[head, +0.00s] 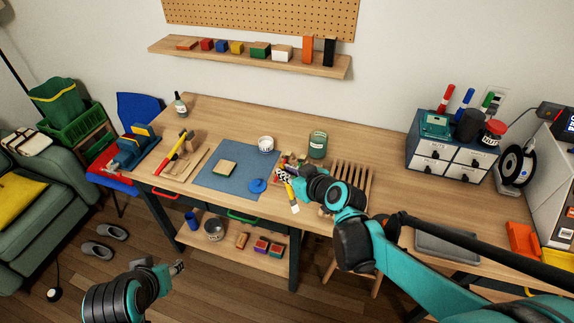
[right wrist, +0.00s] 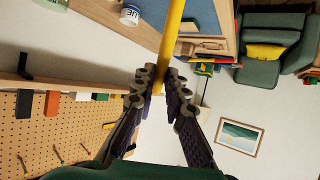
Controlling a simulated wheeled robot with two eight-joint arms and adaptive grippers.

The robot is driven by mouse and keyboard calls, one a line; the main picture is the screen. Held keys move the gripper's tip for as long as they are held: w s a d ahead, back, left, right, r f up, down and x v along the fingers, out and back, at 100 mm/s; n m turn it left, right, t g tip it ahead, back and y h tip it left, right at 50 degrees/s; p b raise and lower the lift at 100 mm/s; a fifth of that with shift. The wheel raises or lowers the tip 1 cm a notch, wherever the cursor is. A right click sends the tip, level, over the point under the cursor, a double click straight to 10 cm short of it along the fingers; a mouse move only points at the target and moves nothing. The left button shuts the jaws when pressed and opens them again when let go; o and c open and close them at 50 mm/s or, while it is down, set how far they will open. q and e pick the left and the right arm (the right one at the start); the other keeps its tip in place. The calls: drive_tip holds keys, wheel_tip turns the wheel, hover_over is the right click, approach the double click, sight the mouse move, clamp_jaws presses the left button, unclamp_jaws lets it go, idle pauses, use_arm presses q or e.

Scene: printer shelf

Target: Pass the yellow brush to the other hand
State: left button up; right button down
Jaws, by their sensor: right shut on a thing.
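The yellow brush (head: 291,193) shows in the head view as a short yellow length with a pale lower end, tilted, in front of the table's front edge. My right gripper (head: 285,178) is shut on it. In the right wrist view the yellow handle (right wrist: 173,40) runs up from between the fingertips of my right gripper (right wrist: 159,84) to the top edge. My left gripper (head: 178,267) is low at the left, in front of the table and apart from the brush. Its fingers are too small to tell open from shut.
The wooden table (head: 360,153) carries a blue mat (head: 215,178), a white jar (head: 266,144), a green jar (head: 318,145) and a slatted wooden rack (head: 352,174). A lower shelf (head: 220,254) holds several small items.

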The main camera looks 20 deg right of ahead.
use_arm(q)
drive_tip(key=shift+c, duration=0.3)
drive_tip(key=w+d+r+m+g+h, duration=0.2)
drive_tip(key=w+d+r+m+h, duration=0.4)
drive_tip(key=w+r, duration=0.25)
drive_tip(key=w+d+r+m+g+h, duration=0.3)
drive_tip(key=w+d+r+m+h, duration=0.2)
drive_tip(key=w+r+h, duration=0.4)
drive_tip(key=d+f+y, duration=0.1)
drive_tip(key=d+f, duration=0.2)
drive_tip(key=d, duration=0.8)
drive_tip(key=shift+w+f+n, duration=0.15)
drive_tip(key=shift+w+n, duration=0.15)
drive_tip(key=shift+w, duration=0.05)
use_arm(e)
drive_tip(key=a+r, duration=0.6)
drive_tip(key=r, duration=0.3)
drive_tip(key=a+r, duration=0.6)
drive_tip(key=r, duration=0.3)
drive_tip(key=shift+a+y, duration=0.3)
drive_tip(key=shift+a, duration=0.1)
use_arm(q)
clamp_jaws()
use_arm(e)
drive_tip(key=c, duration=1.5)
unclamp_jaws()
